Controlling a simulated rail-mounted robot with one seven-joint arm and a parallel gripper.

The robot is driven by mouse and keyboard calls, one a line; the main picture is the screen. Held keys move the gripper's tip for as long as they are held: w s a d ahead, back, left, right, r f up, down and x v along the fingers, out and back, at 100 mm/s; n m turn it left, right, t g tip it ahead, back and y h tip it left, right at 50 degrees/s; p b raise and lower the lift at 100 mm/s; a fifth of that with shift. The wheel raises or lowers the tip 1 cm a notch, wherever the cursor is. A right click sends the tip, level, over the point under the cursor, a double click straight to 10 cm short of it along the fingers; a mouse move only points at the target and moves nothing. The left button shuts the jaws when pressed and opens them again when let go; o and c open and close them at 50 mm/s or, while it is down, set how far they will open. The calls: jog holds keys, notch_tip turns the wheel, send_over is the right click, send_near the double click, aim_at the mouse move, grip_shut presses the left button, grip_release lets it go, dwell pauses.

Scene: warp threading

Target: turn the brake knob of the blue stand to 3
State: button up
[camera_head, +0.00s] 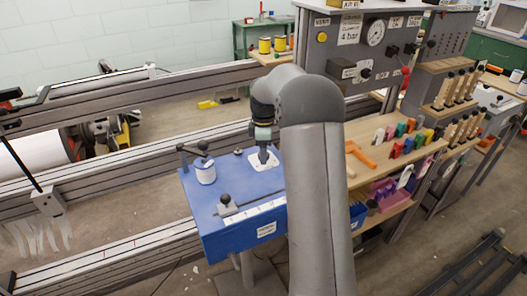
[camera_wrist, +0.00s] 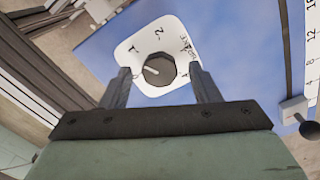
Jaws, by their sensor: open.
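The blue stand (camera_head: 225,235) is left of my arm in the head view; its blue top (camera_wrist: 235,40) fills much of the wrist view. The brake knob (camera_wrist: 158,69) is dark and many-sided, on a white dial plate (camera_wrist: 135,50) with numbers around it. Its pale pointer line points to the left in the wrist view. My gripper (camera_wrist: 159,75) is open, one finger on each side of the knob with gaps between. I cannot tell whether the tips are level with the knob or above it. In the head view my gripper (camera_head: 263,152) hangs over the plate and hides the knob.
On the stand are a white spool (camera_head: 205,172), a slider with a black ball (camera_head: 227,205) and a white scale (camera_head: 252,214). Metal rails (camera_head: 110,190) run at left. A grey control panel (camera_head: 350,40) and a wooden shelf with coloured clips (camera_head: 385,155) stand at right.

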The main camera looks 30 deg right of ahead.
jog(key=shift+f, duration=0.15)
jog(key=c, duration=1)
